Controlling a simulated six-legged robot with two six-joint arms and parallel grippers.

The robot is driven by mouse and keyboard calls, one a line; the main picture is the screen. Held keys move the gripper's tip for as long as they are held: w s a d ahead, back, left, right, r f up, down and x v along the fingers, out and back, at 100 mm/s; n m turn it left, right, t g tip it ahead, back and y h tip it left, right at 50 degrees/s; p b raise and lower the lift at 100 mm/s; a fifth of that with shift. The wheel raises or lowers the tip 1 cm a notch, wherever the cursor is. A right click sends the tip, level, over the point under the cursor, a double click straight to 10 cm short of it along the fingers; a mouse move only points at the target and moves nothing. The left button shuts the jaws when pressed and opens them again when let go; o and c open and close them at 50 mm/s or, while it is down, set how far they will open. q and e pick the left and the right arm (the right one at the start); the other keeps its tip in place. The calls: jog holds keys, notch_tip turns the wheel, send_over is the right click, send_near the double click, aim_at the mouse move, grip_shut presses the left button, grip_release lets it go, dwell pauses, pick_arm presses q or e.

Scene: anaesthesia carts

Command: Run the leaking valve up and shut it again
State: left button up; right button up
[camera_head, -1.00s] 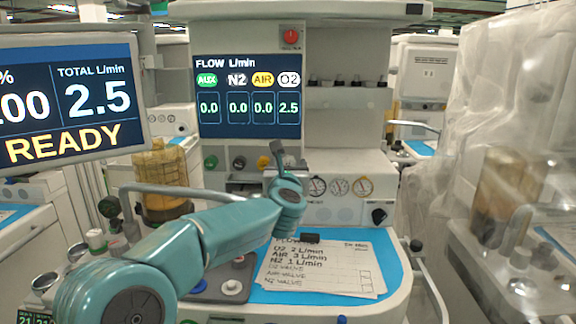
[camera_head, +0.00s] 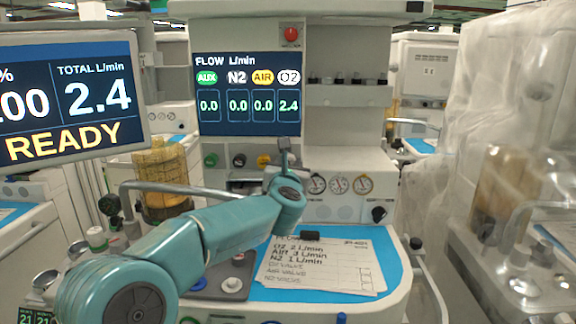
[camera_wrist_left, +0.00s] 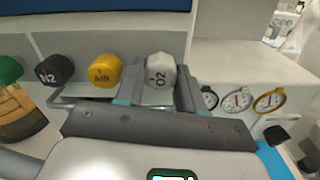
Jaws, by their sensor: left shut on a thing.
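My left gripper (camera_head: 284,152) is at the row of valve knobs under the flow screen. In the left wrist view its two fingers (camera_wrist_left: 160,88) stand on either side of the white O2 knob (camera_wrist_left: 160,72) and are shut on it. Left of it are the yellow AIR knob (camera_wrist_left: 104,71), the black N2 knob (camera_wrist_left: 54,70) and the green knob (camera_wrist_left: 9,70). The flow screen (camera_head: 249,95) reads 0.0 for AUX, N2 and AIR, and 2.4 for O2. The left monitor (camera_head: 68,95) shows total 2.4 and READY. My right gripper is not in view.
A handwritten sheet (camera_head: 322,267) with a black clip lies on the blue mat (camera_head: 392,276). Gauges (camera_head: 339,184) sit right of the knobs. A metal rail (camera_head: 165,187) runs near my left arm. A plastic-covered cart (camera_head: 510,110) stands at right.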

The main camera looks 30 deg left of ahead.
pick_arm(q)
jog(key=shift+a+r+m+p, duration=0.1)
jog(key=shift+m+p, duration=1.45)
jog(key=shift+m, duration=2.95)
jog(key=shift+r+m+p, duration=0.1)
jog(key=shift+m+p, duration=1.4)
jog(key=shift+m, duration=3)
jog(key=o, duration=1)
jog(key=shift+o, duration=0.2)
